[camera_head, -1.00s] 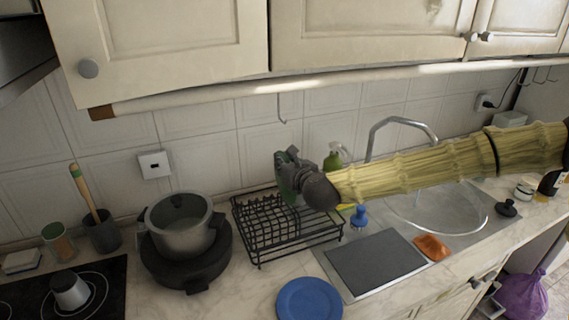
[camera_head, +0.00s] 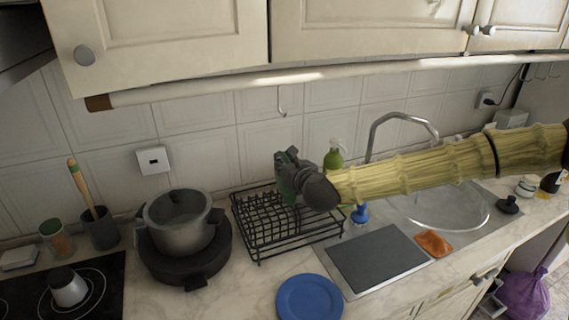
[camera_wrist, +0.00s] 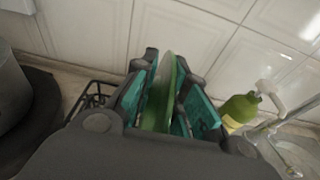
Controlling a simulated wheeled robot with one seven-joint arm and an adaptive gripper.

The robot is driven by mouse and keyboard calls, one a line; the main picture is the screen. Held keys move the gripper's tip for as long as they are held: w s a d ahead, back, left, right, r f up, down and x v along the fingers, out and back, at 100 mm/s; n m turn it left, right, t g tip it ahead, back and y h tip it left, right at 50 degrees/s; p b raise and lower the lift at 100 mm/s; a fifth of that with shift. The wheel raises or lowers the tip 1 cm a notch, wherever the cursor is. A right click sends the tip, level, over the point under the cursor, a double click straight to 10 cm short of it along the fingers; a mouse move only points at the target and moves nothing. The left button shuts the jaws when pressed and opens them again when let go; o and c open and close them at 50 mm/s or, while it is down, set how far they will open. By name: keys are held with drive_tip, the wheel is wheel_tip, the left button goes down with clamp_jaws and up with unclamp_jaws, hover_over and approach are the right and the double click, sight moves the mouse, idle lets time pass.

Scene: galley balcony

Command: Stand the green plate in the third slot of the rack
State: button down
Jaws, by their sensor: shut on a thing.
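The green plate (camera_wrist: 160,98) shows edge-on in the wrist view, upright between the teal pads of my gripper (camera_wrist: 168,92). My gripper (camera_head: 288,180) is shut on it. In the head view the gripper hangs over the back right part of the black wire rack (camera_head: 262,222), and the plate is mostly hidden behind it. The rack's left corner also shows in the wrist view. I cannot tell which slot is under the plate or whether the plate touches the rack.
A grey pot (camera_head: 180,222) on a dark base stands left of the rack. A blue plate (camera_head: 309,299) lies in front. A green spray bottle (camera_head: 333,160) and a blue brush (camera_head: 360,214) stand to the right, near the sink (camera_head: 440,208). Cabinets (camera_head: 365,35) hang above.

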drive_tip(key=shift+f+b, duration=3.05)
drive_tip(key=shift+f, duration=0.25)
drive_tip(key=c, duration=1.4)
unclamp_jaws()
drive_tip(key=shift+o, duration=0.2)
drive_tip(key=v, duration=1.2)
